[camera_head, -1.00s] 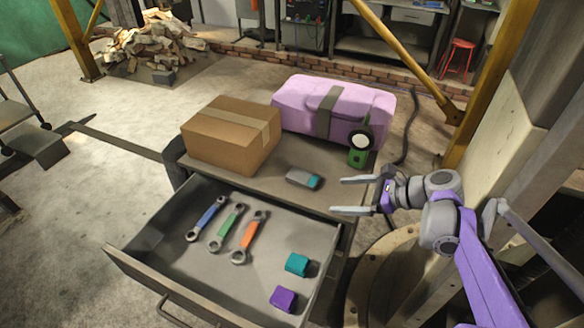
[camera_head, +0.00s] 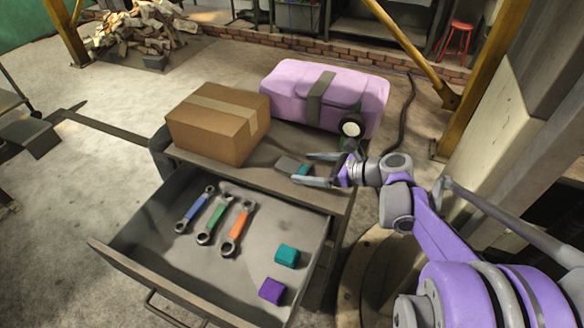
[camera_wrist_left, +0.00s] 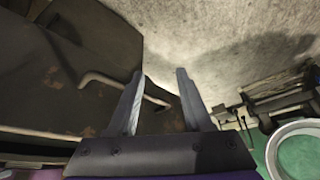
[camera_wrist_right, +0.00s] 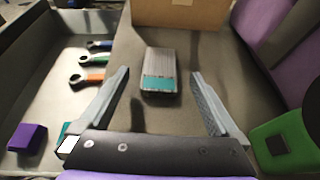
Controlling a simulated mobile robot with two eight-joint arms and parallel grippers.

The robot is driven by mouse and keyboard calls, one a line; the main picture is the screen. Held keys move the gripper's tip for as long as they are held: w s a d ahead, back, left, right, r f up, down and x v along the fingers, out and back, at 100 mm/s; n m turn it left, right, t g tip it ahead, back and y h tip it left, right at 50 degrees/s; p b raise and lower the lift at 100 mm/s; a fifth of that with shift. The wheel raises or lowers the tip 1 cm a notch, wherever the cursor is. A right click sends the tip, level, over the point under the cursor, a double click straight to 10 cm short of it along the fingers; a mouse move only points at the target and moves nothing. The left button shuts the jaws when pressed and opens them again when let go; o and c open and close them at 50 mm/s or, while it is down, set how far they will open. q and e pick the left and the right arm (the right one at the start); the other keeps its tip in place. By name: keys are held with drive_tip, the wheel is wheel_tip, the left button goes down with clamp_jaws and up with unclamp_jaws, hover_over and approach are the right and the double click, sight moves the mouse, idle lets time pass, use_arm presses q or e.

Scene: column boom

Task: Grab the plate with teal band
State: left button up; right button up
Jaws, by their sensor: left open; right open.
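The plate with teal band (camera_head: 287,164) is a small grey block with a teal stripe at one end. It lies flat on the cabinet top, and shows whole in the right wrist view (camera_wrist_right: 160,66). My right gripper (camera_head: 302,168) is open, with its fingers at the plate's teal end in the head view. In the right wrist view its fingers stand wide to either side of the plate, apart from it. My left gripper (camera_wrist_left: 160,73) is open and empty in the left wrist view, in front of dark panels and a curved handle; it is outside the head view.
A cardboard box (camera_head: 217,128) and a pink case (camera_head: 300,94) stand behind the plate. A green device with a round dial (camera_head: 352,128) is to its right. The open drawer (camera_head: 165,245) holds several wrenches, a teal block (camera_head: 287,255) and a purple block (camera_head: 271,290).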

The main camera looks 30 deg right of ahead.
sight(293, 167)
drive_tip(key=shift+x, duration=1.55)
clamp_jaws()
